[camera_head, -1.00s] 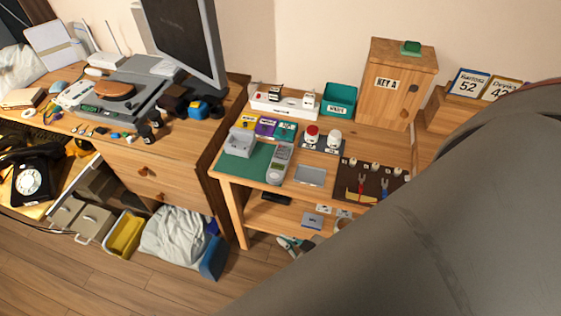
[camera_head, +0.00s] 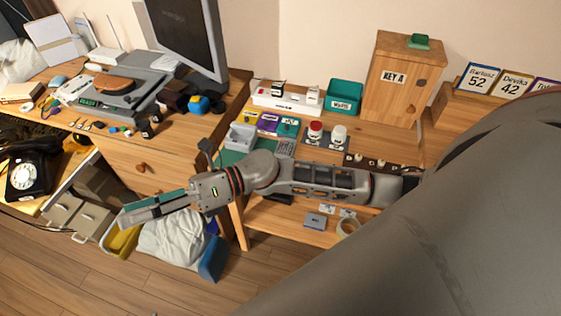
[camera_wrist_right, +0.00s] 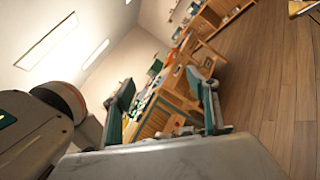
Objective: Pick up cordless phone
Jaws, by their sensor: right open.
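The cordless phone (camera_head: 287,147) is a silver-grey handset on the small wooden workbench in the head view. Only its upper part shows; my right arm hides the rest. My right gripper (camera_head: 134,213) reaches out to the left of the workbench, above the yellow bin and white bag. It is well to the left of the phone and apart from it. In the right wrist view its two fingers (camera_wrist_right: 160,82) are spread with nothing between them. My left gripper is not in view.
A white cradle-like box (camera_head: 241,136) stands left of the phone on a green mat. Red- and white-topped jars (camera_head: 316,131), a teal bin (camera_head: 344,96) and a wooden key cabinet (camera_head: 396,80) stand behind. A desk with a monitor (camera_head: 187,40) is at left.

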